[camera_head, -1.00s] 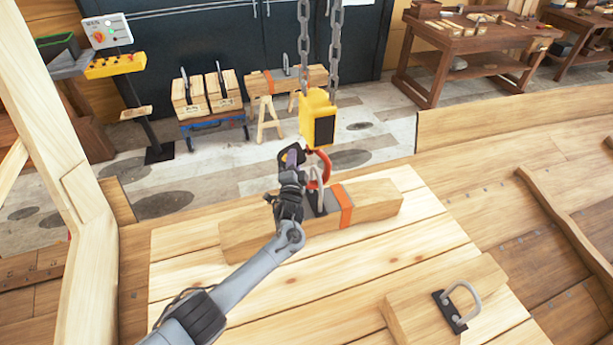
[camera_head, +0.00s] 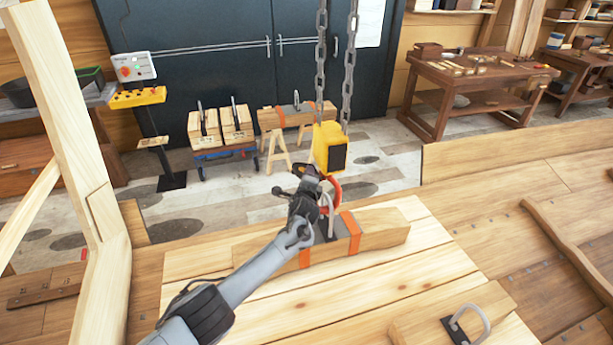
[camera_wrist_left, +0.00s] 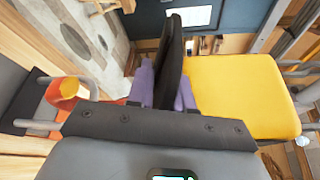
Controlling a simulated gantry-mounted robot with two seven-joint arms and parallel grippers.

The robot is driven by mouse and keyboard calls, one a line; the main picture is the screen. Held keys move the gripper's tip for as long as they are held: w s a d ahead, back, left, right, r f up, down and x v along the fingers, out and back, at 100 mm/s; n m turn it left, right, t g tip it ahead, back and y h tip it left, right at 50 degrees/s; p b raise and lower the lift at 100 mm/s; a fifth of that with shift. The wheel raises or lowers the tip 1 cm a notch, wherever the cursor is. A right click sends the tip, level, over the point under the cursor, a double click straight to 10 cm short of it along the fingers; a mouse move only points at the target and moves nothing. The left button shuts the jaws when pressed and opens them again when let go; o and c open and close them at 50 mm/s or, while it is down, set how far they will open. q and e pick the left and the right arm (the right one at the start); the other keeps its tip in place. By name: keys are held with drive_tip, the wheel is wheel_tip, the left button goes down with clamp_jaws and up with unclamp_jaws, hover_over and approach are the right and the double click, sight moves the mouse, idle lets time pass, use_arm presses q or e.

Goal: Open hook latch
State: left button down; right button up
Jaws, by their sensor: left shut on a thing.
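A yellow hoist block (camera_head: 327,150) hangs on two chains with a red hook (camera_head: 335,188) below it. The hook is at the metal handle (camera_head: 327,206) of a timber beam (camera_head: 382,231) with orange straps. My left gripper (camera_head: 307,173) is at the hook's left side, just under the block. In the left wrist view its purple fingers (camera_wrist_left: 165,88) are shut on a flat black latch lever (camera_wrist_left: 172,52), beside the yellow block (camera_wrist_left: 240,95). The red hook (camera_wrist_left: 62,92) shows at left there. How the latch meets the hook is hidden. My right gripper is not in view.
The beam lies on a pale planked deck (camera_head: 300,305). A smaller block with a handle (camera_head: 468,322) sits at the front right. A wooden post (camera_head: 65,130) stands at left. Chains (camera_head: 348,75) rise above the block. Workbenches and a control stand (camera_head: 138,97) are farther back.

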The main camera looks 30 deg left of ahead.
use_arm(q)
drive_tip(key=shift+w+d+r, duration=0.1)
drive_tip(key=shift+d+r, duration=0.05)
drive_tip(key=shift+r, duration=0.2)
drive_tip(key=c, duration=1.2)
unclamp_jaws()
drive_tip(key=shift+c, duration=0.2)
drive_tip(key=shift+f, duration=0.1)
drive_tip(key=shift+p+v, duration=0.55)
drive_tip(key=shift+v, duration=4.85)
